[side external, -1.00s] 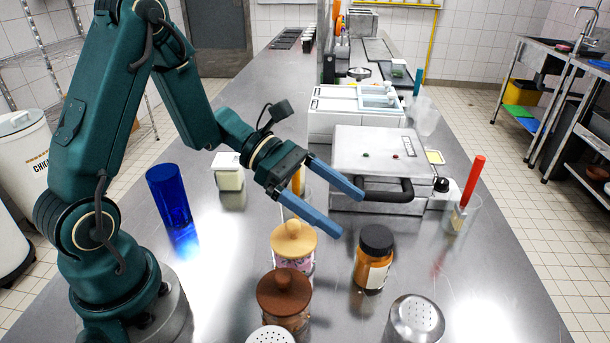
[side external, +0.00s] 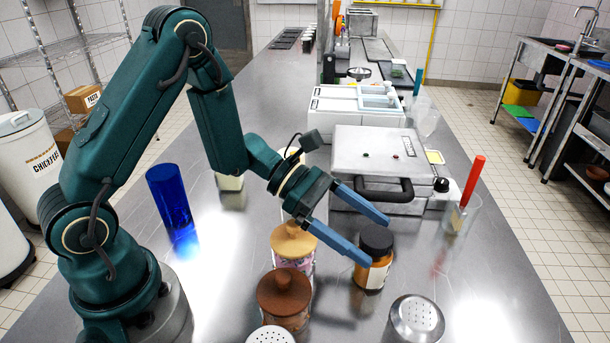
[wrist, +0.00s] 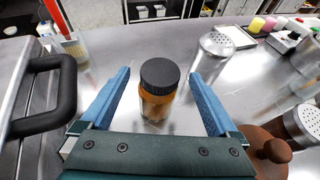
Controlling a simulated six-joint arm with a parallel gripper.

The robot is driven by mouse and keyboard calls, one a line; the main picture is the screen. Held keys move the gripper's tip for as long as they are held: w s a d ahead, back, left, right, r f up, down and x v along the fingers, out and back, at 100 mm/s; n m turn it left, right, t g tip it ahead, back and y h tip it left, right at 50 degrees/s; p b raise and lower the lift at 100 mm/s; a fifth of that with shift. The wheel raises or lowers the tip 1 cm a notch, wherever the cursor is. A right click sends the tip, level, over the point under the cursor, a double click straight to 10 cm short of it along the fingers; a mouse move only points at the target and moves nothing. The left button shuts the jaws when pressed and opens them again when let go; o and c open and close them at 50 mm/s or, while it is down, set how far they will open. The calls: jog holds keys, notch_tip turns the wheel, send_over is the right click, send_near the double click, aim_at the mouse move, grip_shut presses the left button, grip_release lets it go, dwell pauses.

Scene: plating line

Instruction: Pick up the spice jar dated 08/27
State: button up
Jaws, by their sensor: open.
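A spice jar (side external: 372,272) with orange-brown contents, a black lid and a pale label stands upright on the steel counter in the side view. No date can be read on it. In the wrist view the same jar (wrist: 158,104) stands ahead, between the fingers and apart from both. My gripper (side external: 378,240) is open and empty, with its blue fingers just above and beside the jar in the side view. It also shows in the wrist view (wrist: 165,82). A wooden-lidded jar (side external: 294,245) and a brown-lidded jar (side external: 284,295) stand nearby; no dates show on them.
A metal shaker (side external: 416,318) stands right of the jar, and another perforated lid (side external: 270,335) is at the front edge. A grey press with a black handle (side external: 378,165) stands behind. A glass with a red-handled tool (side external: 461,212) is to the right. A blue tumbler (side external: 170,196) stands left.

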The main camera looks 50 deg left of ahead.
jog(key=c, duration=1.5)
grip_shut()
jog(key=shift+r, duration=0.2)
